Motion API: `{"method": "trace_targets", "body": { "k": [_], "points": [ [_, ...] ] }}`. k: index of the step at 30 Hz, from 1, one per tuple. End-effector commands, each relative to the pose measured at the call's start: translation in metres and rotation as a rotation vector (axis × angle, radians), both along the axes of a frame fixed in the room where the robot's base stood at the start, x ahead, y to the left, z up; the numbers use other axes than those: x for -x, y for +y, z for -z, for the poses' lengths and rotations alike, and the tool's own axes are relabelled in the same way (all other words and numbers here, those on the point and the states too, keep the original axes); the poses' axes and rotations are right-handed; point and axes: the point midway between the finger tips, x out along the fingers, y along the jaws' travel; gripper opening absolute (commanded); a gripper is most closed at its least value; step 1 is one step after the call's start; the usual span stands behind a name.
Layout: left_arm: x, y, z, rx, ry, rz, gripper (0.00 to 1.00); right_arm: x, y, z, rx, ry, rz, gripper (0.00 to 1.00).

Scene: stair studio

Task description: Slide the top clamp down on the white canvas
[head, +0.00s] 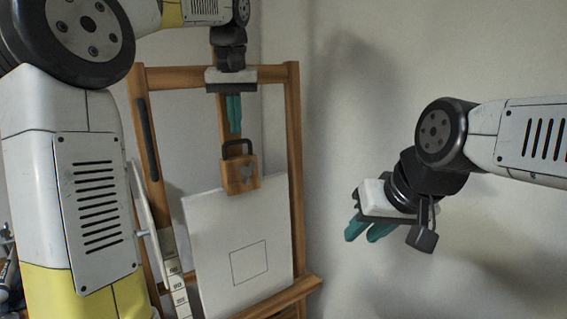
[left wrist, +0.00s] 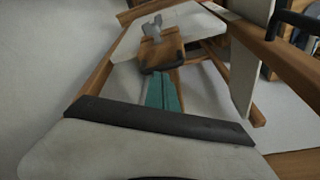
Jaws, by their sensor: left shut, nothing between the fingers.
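The white canvas (head: 212,255), with a square outline drawn on it, stands on the wooden easel (head: 294,130). The top clamp (head: 240,176) is a wooden block with a black handle and a grey metal piece. It sits at the canvas's top edge and overlaps it in the head view. My left gripper (head: 234,131) points down just above the clamp handle, its teal fingers shut and empty. In the left wrist view its fingertips (left wrist: 161,77) are close to the clamp (left wrist: 160,51); I cannot tell whether they touch. My right gripper (head: 357,233) is open and empty, right of the easel.
The easel's lower ledge (head: 300,290) sticks out below the canvas. A dark bar (head: 147,138) is on the easel's left post. A stack of labelled boxes (head: 178,285) stands left of the canvas.

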Motion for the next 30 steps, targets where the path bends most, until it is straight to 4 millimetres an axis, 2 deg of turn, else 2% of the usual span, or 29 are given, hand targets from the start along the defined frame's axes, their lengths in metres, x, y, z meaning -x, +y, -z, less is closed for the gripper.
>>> {"method": "trace_targets", "body": {
  "k": [30],
  "points": [
    [0.000, 0.000, 0.014, 0.000, 0.000, 0.000, 0.00, 0.000, 0.000, 0.000, 0.000, 0.000, 0.000, 0.29]
  ]
}}
